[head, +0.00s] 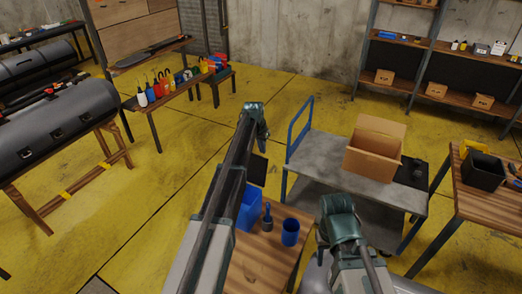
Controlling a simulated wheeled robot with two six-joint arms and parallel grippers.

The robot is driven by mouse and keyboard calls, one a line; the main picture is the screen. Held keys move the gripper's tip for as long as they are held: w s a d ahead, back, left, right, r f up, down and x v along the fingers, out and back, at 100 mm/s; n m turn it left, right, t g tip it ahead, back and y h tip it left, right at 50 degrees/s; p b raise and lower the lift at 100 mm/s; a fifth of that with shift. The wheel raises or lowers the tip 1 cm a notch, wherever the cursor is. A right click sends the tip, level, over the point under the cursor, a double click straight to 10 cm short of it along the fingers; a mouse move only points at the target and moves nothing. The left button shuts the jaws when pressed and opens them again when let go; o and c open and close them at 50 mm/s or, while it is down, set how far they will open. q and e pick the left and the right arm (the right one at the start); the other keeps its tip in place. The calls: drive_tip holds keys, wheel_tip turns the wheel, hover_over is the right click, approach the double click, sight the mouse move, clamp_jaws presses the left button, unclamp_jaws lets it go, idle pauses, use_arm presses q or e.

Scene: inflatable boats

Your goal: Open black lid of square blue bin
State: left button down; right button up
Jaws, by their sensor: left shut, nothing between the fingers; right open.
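The square blue bin (250,211) stands on a small wooden table at the lower middle, partly hidden by my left arm. Its black lid (258,170) shows as a dark panel raised above the bin's far side, apparently tilted up; its hinge is hidden by my arm. My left gripper (264,139) is shut and empty, above and beyond the lid, pointing down. My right gripper (323,237) is open and empty, to the right of the wooden table; its fingers are small and hard to make out.
On the wooden table (262,262) stand a dark bottle-like item (267,217) and a blue cup (290,232), right of the bin. A grey cart (320,165) with an open cardboard box (374,147) stands behind. Another table (473,203) is at right.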

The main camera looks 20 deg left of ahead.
sight(254, 166)
use_arm(q)
drive_tip(key=s, duration=0.1)
drive_tip(key=s+p, duration=0.1)
drive_tip(key=s, duration=0.1)
drive_tip(key=shift+s+a+r+p, duration=0.2)
drive_tip(key=shift+a+r+p, duration=0.15)
drive_tip(key=shift+r, duration=0.05)
use_arm(e)
drive_tip(key=shift+r, duration=0.45)
use_arm(q)
drive_tip(key=shift+s+a+r+p, duration=0.15)
drive_tip(key=shift+s+r+p, duration=0.15)
drive_tip(key=shift+s, duration=0.3)
drive_tip(key=shift+s+a+r+p, duration=0.1)
drive_tip(key=shift+s+r+p, duration=0.2)
drive_tip(key=shift+s, duration=0.25)
use_arm(e)
drive_tip(key=shift+r, duration=0.6)
